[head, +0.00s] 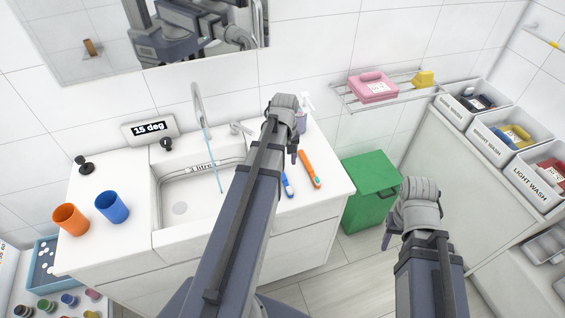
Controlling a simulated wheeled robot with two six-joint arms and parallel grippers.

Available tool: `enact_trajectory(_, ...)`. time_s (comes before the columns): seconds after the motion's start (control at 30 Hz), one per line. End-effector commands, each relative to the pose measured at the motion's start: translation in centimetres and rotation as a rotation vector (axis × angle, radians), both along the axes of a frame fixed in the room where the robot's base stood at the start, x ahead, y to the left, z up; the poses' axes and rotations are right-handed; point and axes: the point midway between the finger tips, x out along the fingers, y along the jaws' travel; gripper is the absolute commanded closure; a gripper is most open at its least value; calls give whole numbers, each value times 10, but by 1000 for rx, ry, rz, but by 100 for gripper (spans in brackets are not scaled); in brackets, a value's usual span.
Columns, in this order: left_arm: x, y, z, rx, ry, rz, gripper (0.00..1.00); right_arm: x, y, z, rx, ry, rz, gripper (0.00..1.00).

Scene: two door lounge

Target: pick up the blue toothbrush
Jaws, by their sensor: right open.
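The blue toothbrush (288,185) lies on the white counter right of the sink. Part of it is hidden behind my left arm. My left gripper (293,152) points down over the counter, just above the toothbrush in the picture; only a small dark part of its fingers shows, so its opening cannot be made out. My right gripper (388,238) is open, away to the right of the counter, in front of the green bin, and far from the toothbrush.
An orange toothbrush (310,168) lies close right of the blue one. A light purple cup (300,122) stands behind. The sink (180,208) has running water. Orange (70,219) and blue (112,207) cups stand left. A green bin (370,190) stands beside the counter.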

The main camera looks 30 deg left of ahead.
Motion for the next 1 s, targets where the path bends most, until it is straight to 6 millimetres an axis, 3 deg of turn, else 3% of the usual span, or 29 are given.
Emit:
enact_trajectory(0.17,0,1,-3,-1,-1,6,38,0,0,-3,0,0,0,50)
enact_trajectory(0.47,-1,0,-27,-1,-1,4,38,0,0,-27,0,0,0,50)
enact_trajectory(0.77,-2,-1,-33,-1,-1,3,38,0,0,-33,0,0,0,50)
enact_trajectory(1.0,-8,-6,-61,-1,-1,3,38,0,0,-61,0,0,0,50)
